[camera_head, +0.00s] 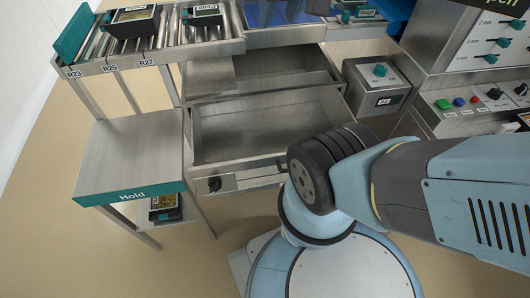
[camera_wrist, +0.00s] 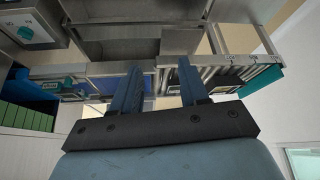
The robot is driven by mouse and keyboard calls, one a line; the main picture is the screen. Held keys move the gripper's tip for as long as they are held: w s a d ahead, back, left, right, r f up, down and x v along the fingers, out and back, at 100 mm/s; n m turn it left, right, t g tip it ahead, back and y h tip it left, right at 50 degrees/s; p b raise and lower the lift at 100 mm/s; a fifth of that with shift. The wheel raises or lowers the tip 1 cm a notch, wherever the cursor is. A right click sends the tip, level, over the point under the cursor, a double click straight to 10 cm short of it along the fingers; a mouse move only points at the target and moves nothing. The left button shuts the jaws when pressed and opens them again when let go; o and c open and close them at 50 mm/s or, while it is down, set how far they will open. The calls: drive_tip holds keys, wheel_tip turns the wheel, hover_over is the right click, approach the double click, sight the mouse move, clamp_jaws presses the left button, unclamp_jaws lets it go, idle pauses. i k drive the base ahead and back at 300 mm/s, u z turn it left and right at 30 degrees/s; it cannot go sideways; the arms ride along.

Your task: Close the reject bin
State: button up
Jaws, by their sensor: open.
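The reject bin appears to be the open metal drawer (camera_head: 262,128) under the roller conveyor in the head view. It is pulled well out and its inside looks empty. Its front (camera_head: 250,180) carries a small dark knob or latch at the left end; my arm covers the right end. In the wrist view, metal box-like surfaces (camera_wrist: 120,32) at the top may be this drawer, tilted in the picture. My gripper (camera_wrist: 159,66) is open, with nothing visible between its fingers. It does not show in the head view, and I cannot tell its distance to the drawer.
A Hold table (camera_head: 130,155) stands left of the drawer, with a packed tray (camera_head: 164,207) on its lower shelf. The conveyor (camera_head: 155,45) carries trays above. A metal box with a teal knob (camera_head: 378,85) and a control panel (camera_head: 475,105) stand right. Floor is clear at lower left.

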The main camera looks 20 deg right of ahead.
sight(244, 144)
drive_tip(key=u, duration=1.85)
drive_tip(key=i, duration=0.1)
drive_tip(key=z, duration=3.4)
drive_tip(key=k, duration=1.7)
drive_tip(key=u, duration=0.5)
drive_tip(key=i, duration=1)
